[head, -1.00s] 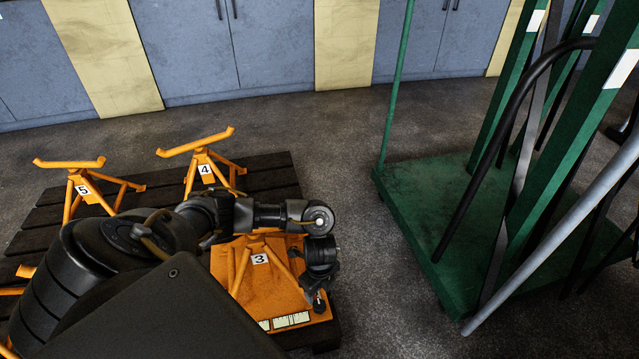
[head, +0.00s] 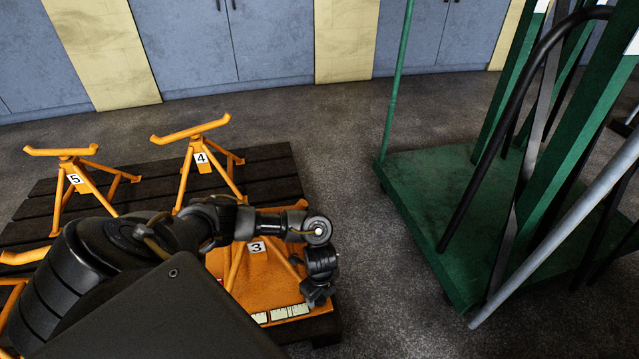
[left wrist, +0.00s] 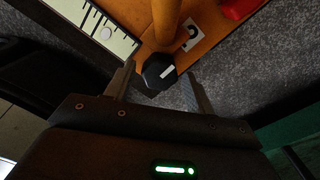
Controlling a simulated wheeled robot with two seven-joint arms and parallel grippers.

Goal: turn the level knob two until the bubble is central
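In the left wrist view, a black knob (left wrist: 158,70) with a white mark sits on the orange plate (left wrist: 165,47). My left gripper (left wrist: 156,88) is open, its two fingers apart on either side of the knob; I cannot tell whether they touch it. A white scale with dark ticks (left wrist: 103,30) lies beside it; no bubble can be made out. In the head view, my left gripper (head: 318,298) is over the right front corner of the orange plate (head: 262,292) and hides the knob. White scales (head: 290,312) lie along the plate's front edge. My right gripper is out of view.
Orange stand 3 (head: 257,247) rises from the plate, with stands 4 (head: 201,158) and 5 (head: 74,179) behind on a dark slatted pallet (head: 265,172). A green trolley (head: 430,205) with leaning bars stands to the right. Floor between is clear.

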